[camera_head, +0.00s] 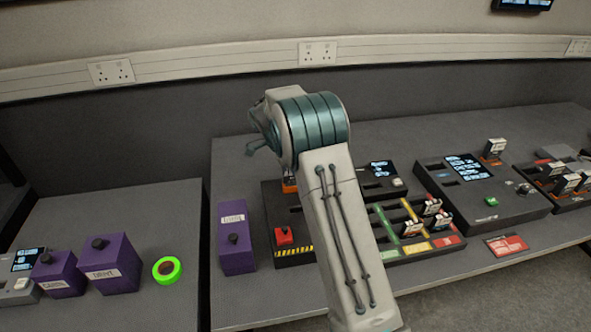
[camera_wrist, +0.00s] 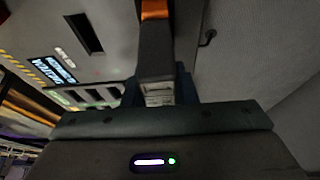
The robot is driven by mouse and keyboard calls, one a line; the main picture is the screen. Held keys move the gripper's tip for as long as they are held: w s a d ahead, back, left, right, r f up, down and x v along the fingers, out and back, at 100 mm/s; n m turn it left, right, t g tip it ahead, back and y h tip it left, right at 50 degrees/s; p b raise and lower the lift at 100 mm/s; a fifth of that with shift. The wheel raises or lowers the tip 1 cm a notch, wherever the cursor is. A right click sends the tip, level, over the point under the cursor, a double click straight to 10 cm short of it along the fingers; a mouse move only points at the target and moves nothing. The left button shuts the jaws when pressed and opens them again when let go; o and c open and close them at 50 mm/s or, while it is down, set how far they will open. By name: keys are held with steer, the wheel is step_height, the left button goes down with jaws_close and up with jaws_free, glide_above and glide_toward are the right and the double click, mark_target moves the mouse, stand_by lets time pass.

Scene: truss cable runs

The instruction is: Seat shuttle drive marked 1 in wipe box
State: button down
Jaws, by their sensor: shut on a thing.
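In the wrist view my gripper (camera_wrist: 158,92) is shut on a dark drive (camera_wrist: 156,50) with an orange end. The number on the drive is not readable. Beside it, a panel shows an empty dark slot (camera_wrist: 84,33), a lit screen and a yellow-black stripe. In the head view my arm hides the gripper; a small orange patch (camera_head: 290,185) shows just below the wrist, over the back of a black box (camera_head: 274,205). This box has a red button and a hazard stripe on its front. It fits the wipe box, but its name is not readable. I cannot tell whether the drive touches it.
A slotted rack (camera_head: 440,245) with several drives stands right of my arm. A larger black console (camera_head: 520,205) with a screen is further right, with an orange-topped drive (camera_head: 493,150) at its back. A purple box (camera_head: 236,240) stands left. A gap separates the two tables.

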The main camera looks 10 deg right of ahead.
steer(key=shift+f+b, duration=0.7)
steer(key=shift+b, duration=0.05)
stand_by(0.4)
stand_by(0.4)
steer(key=c, duration=0.8)
jaws_free()
steer(key=shift+o, duration=0.2)
steer(key=shift+r+p, duration=1.85)
steer(key=shift+r, duration=1.9)
steer(key=shift+s, duration=0.1)
